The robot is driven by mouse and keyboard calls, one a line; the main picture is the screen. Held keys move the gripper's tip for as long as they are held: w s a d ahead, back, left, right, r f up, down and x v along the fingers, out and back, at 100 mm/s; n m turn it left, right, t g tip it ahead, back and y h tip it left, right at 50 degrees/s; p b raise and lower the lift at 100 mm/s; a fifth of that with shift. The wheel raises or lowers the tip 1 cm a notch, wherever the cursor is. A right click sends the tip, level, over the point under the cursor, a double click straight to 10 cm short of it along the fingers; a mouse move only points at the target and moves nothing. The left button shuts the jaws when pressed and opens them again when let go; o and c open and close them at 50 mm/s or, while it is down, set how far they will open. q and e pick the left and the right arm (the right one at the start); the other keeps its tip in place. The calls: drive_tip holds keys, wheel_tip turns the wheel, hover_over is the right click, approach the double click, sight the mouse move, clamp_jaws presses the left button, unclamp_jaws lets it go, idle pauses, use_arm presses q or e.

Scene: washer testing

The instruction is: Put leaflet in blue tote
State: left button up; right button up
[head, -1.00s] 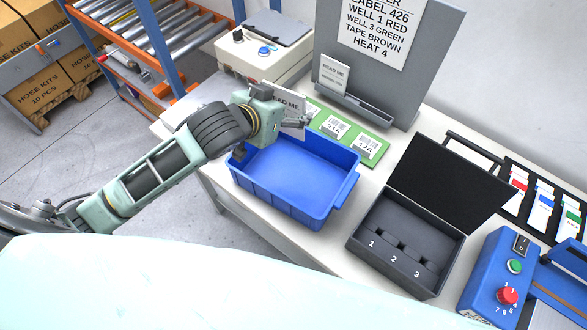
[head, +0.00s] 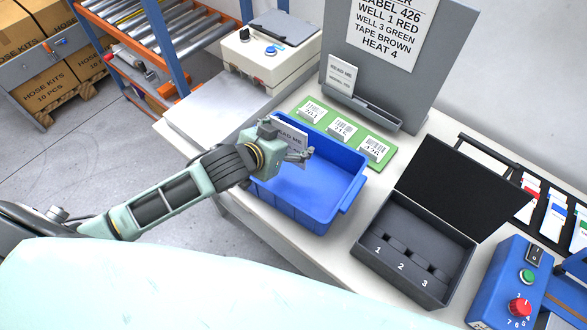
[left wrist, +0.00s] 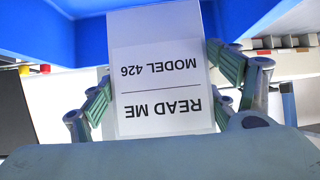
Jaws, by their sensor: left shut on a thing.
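My left gripper (head: 285,145) is shut on a white leaflet (head: 290,134), which it holds over the far left part of the blue tote (head: 312,205). In the left wrist view the leaflet (left wrist: 160,80) stands between the two fingers, with "READ ME" and "MODEL 426" upside down. The blue tote (left wrist: 60,28) shows behind it there. The tote stands on the white table, its visible floor bare; my gripper hides its far left corner. I cannot tell how deep the leaflet reaches. My right gripper is in neither current view.
A second leaflet (head: 341,74) rests in a holder on the grey sign board (head: 380,60). A green strip with label cards (head: 341,128) lies behind the tote. An open black case (head: 415,245) and a blue control box (head: 505,280) stand to the right.

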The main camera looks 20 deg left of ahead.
use_arm(q)
wheel_tip(320, 180, down, 7)
drive_tip(key=shift+f+p, duration=0.15)
drive_tip(key=shift+p, duration=0.15)
drive_tip(key=shift+f, duration=0.15)
drive_tip(key=o, duration=1.2)
drive_tip(key=shift+r, duration=0.2)
drive_tip(key=b+v, duration=0.1)
drive_tip(key=v, duration=1.1)
